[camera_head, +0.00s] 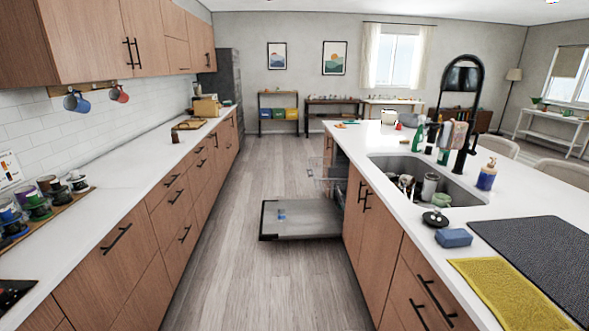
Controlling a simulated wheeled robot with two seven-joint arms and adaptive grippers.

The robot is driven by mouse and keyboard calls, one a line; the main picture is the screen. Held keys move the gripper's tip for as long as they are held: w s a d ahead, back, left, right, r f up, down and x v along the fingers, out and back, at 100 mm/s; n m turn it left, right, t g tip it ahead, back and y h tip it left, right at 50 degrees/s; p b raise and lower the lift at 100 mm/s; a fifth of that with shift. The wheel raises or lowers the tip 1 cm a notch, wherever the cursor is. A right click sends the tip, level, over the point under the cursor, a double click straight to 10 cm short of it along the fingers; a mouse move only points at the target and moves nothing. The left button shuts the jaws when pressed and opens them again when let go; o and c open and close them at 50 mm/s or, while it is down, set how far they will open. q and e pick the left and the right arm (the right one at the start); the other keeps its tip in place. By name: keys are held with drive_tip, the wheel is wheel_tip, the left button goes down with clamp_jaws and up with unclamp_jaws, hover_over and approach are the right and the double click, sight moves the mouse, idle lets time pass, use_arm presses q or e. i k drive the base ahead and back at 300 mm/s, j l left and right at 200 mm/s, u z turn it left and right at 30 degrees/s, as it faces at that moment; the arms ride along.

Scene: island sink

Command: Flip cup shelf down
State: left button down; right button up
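An open dishwasher's door (305,232) lies folded down over the floor on the left side of the island. A wire rack (326,174) sticks out a little from the dishwasher above the door. It is small and thin in the view, so I cannot make out the cup shelf or its position. The island's cabinets hide most of the dishwasher interior. Neither of my grippers shows in the head view.
The island counter (408,213) holds a sink (462,193) with dishes, a black faucet (478,100), a blue sponge (453,238) and a yellow cloth (505,290). Wooden cabinets (120,255) line the left. The floor aisle (255,285) between is clear up to the lowered door.

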sight(344, 172)
drive_tip(key=i, duration=0.75)
drive_tip(key=i+z, duration=0.3)
drive_tip(key=i+j+z, duration=0.3)
drive_tip(key=i, duration=0.15)
drive_tip(key=i+j+z, duration=0.2)
drive_tip(key=i+z, duration=0.25)
drive_tip(key=i+j+z, duration=0.25)
drive_tip(key=z, duration=0.2)
drive_tip(key=i+j+z, duration=0.4)
drive_tip(key=j, duration=0.25)
drive_tip(key=j+z, duration=0.2)
drive_tip(key=j, duration=0.15)
drive_tip(key=i+j+z, duration=0.15)
drive_tip(key=j, duration=0.25)
